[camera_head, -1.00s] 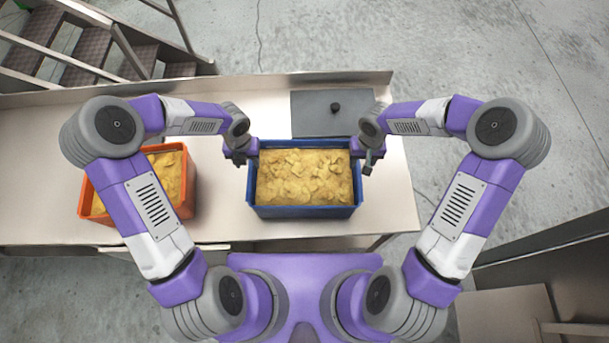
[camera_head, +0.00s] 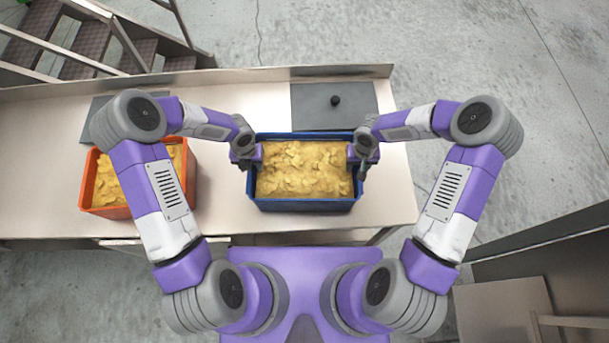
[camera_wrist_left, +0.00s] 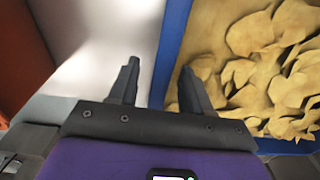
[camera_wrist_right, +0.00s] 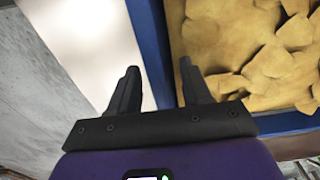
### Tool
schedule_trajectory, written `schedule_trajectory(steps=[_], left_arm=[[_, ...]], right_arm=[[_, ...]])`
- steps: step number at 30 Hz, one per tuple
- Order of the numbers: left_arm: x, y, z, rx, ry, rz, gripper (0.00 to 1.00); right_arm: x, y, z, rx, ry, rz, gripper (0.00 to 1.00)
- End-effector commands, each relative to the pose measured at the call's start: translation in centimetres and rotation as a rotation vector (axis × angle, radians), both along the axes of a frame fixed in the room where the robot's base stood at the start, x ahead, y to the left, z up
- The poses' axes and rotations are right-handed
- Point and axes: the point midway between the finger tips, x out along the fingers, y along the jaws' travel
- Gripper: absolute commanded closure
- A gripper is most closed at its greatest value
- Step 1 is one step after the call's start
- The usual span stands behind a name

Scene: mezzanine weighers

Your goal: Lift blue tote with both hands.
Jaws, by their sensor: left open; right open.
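The blue tote (camera_head: 305,206) stands on the bench in front of me, filled with yellow chip-like pieces (camera_head: 304,168). My left gripper (camera_head: 245,164) is open at its left side wall. In the left wrist view the blue rim (camera_wrist_left: 170,48) runs between the two fingers (camera_wrist_left: 157,82), one outside and one over the contents. My right gripper (camera_head: 362,166) is open at the right side wall. In the right wrist view the rim (camera_wrist_right: 151,45) likewise passes between the fingers (camera_wrist_right: 159,78). Neither gripper is closed on the wall.
An orange tote (camera_head: 108,213) with similar contents stands to the left on the bench (camera_head: 222,222). Metal steps (camera_head: 95,45) are beyond the bench at upper left. Bench right of the tote is clear.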

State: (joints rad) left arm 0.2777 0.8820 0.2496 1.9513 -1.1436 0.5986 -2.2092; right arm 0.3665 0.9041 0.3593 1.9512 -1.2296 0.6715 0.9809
Motion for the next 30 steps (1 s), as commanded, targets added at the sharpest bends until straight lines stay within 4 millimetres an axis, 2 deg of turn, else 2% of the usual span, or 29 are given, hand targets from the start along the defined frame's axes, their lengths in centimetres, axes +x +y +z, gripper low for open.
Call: schedule_trajectory(steps=[4, 5, 14, 30], left_arm=[[0.01, 0.02, 0.02, 0.0, 0.0, 0.0, 0.52], [0.01, 0.02, 0.03, 0.0, 0.0, 0.0, 0.55], [0.0, 0.02, 0.04, 0.0, 0.0, 0.0, 1.0], [0.0, -0.05, 0.06, -0.001, 0.0, 0.0, 1.0]], right_arm=[[0.01, -0.01, 0.02, 0.0, 0.0, 0.0, 0.52], [0.01, -0.01, 0.03, 0.0, 0.0, 0.0, 0.55], [0.01, 0.01, 0.05, 0.001, 0.0, 0.0, 1.0], [0.0, 0.09, 0.07, 0.002, 0.0, 0.001, 1.0]])
